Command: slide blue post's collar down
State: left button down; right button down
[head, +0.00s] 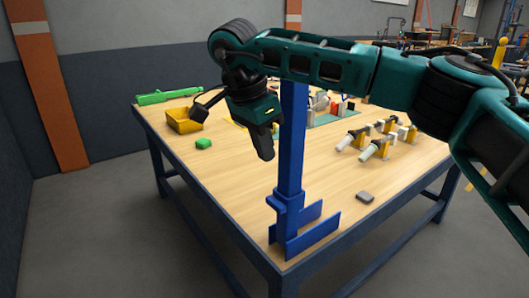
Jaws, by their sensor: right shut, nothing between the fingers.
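The blue post (291,150) stands upright at the near corner of the wooden table. A wider blue collar (288,212) with a small ledge on its left sits low around the post, just above the foot plates. My right gripper (266,156) is shut and empty, pointing down just left of the post at mid-height, above the collar. I cannot tell whether it touches the post. My right arm crosses in front of the upper post and hides part of it. My left gripper is not in view.
The wooden table (230,175) has a yellow bin (184,121), a green block (203,143) and a green tool (168,96) at the left. Yellow holders with grey cylinders (378,148) stand at the right. A small grey block (365,197) lies right of the post.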

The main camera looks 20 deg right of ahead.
send_near(275, 202)
jog(key=x, duration=0.5)
jog(key=shift+w+d+f, duration=0.1)
jog(key=shift+d, duration=0.2)
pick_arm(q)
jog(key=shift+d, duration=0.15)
pick_arm(e)
jog(key=shift+f, duration=0.65)
jog(key=shift+f, duration=0.1)
